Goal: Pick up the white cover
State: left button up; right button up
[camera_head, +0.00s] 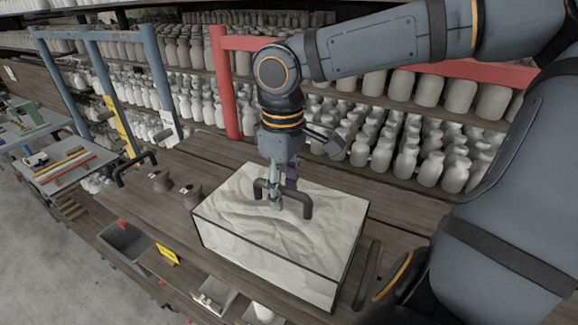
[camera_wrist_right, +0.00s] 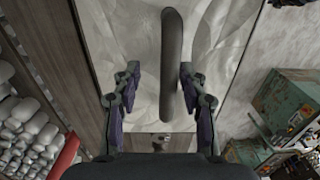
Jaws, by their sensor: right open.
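The white cover (camera_head: 290,215) is a pale, creased, box-shaped thing with dark edges, standing on the wooden table. A dark bar handle (camera_head: 306,206) is on its top. My right gripper (camera_head: 276,204) is above the top of the cover at the handle. In the right wrist view, the right gripper (camera_wrist_right: 158,88) is open, with one finger on each side of the handle (camera_wrist_right: 172,60). Gaps show between the handle and both fingers, the wider one on the left. The creased top of the cover (camera_wrist_right: 220,50) lies behind them. My left gripper is not in view.
The wooden table (camera_head: 120,200) holds two small grey pots (camera_head: 160,182) left of the cover. Shelves of pale bottles (camera_head: 400,150) stand behind, with a red post (camera_head: 224,85) and blue frame (camera_head: 155,75). Trays and a yellow label (camera_head: 167,254) are at the front edge.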

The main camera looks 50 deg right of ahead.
jog(key=shift+s+a+r, duration=0.2)
jog(key=shift+a+r, duration=0.05)
jog(key=shift+a, duration=0.45)
jog(key=c, duration=0.8)
grip_shut()
jog(key=shift+w+d+f, duration=0.1)
jog(key=shift+d, duration=0.25)
